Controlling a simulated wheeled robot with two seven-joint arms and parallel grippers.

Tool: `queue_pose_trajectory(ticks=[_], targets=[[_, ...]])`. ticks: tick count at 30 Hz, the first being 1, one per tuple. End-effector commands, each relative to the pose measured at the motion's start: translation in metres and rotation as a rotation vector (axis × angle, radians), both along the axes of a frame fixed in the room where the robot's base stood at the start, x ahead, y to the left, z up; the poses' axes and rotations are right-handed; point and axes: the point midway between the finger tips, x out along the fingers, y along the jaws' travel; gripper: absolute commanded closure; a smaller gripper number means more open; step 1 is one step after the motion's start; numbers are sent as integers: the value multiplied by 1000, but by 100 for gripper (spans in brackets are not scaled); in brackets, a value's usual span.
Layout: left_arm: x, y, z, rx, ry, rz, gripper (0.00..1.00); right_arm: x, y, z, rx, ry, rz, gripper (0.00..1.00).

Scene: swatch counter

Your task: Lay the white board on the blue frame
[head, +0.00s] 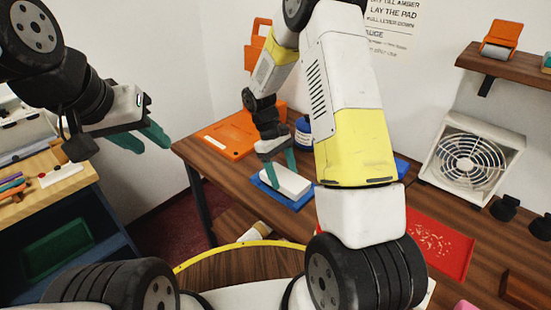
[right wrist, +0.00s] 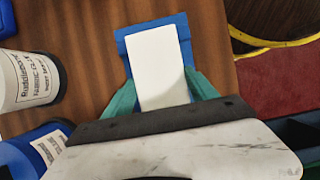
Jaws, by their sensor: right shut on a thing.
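The white board (head: 287,181) is between the teal fingers of my right gripper (head: 281,173), which is shut on it. In the right wrist view the white board (right wrist: 160,65) lies lengthwise between the fingertips (right wrist: 165,95). The blue frame (head: 302,203) is on the wooden table directly under the board. In the right wrist view the blue frame (right wrist: 183,27) shows around the board's far end and sides. I cannot tell whether board and frame touch. My left gripper (head: 155,137) is open and empty, off to the left, away from the table.
An orange case (head: 229,137) lies on the table behind the frame. A blue-lidded tub (head: 303,136) stands near it; tubs (right wrist: 28,80) also show in the right wrist view. A red tray (head: 440,247) and a white fan (head: 470,155) are at the right.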

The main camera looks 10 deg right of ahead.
Motion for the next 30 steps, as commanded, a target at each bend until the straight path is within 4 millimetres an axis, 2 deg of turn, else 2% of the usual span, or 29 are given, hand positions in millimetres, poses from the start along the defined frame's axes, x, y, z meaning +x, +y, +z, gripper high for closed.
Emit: queue_pose_trajectory(ticks=[18, 19, 21, 22, 30], targets=[[0, 0, 0, 0, 0, 0, 64, 0, 0, -6, 0, 0, 0, 81], [0, 0, 0, 0, 0, 0, 64, 0, 0, -6, 0, 0, 0, 27], [0, 0, 0, 0, 0, 0, 64, 0, 0, -6, 1, -1, 0, 14], [0, 0, 0, 0, 0, 0, 64, 0, 0, -6, 0, 0, 0, 8], [0, 0, 0, 0, 0, 0, 64, 0, 0, -6, 0, 0, 0, 8]])
